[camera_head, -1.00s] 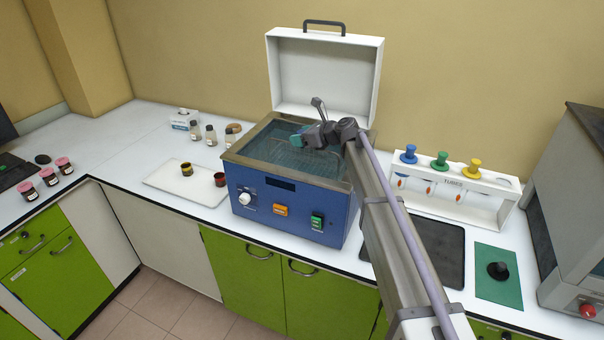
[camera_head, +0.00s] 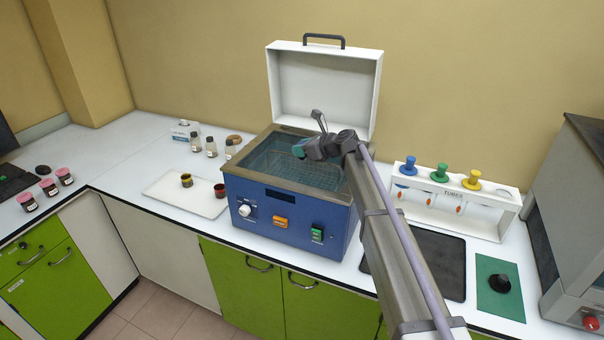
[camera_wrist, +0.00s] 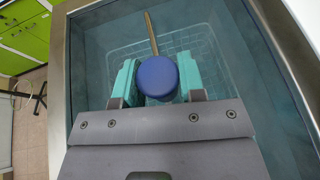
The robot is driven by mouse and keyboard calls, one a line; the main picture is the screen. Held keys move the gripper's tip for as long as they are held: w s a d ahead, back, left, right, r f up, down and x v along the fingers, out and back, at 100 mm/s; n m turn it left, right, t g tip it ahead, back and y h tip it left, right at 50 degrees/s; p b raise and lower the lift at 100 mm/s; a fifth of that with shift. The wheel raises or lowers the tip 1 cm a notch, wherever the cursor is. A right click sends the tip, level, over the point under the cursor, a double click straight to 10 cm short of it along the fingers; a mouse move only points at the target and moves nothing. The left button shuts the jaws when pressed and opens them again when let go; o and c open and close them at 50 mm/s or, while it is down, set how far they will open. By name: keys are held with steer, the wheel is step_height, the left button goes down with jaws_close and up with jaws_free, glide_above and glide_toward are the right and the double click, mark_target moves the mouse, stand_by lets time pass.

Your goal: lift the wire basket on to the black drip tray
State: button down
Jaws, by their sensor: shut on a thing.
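The wire basket (camera_wrist: 200,45) sits inside the open water bath, showing faintly through the bluish liquid in the wrist view; in the head view its mesh (camera_head: 283,168) is partly hidden by my arm. My gripper (camera_wrist: 156,80) has its teal fingers closed on either side of the basket's blue round-ended handle (camera_wrist: 156,76), with a metal rod running beyond it. In the head view my gripper (camera_head: 299,151) is over the bath. The black drip tray (camera_head: 440,262) lies flat on the counter to the right of the bath, partly hidden behind my arm.
The blue bath (camera_head: 285,222) has its white lid (camera_head: 325,85) raised at the back. A white tube rack (camera_head: 455,200) stands behind the drip tray. A green mat (camera_head: 497,308) with a black knobbed object lies right. A white tray (camera_head: 170,195) with small pots lies left.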

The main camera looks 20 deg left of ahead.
step_height(320, 180, up, 10)
steer(key=p, duration=1)
step_height(320, 180, up, 7)
steer(key=p, duration=0.7)
steer(key=shift+d, duration=0.15)
stand_by(0.4)
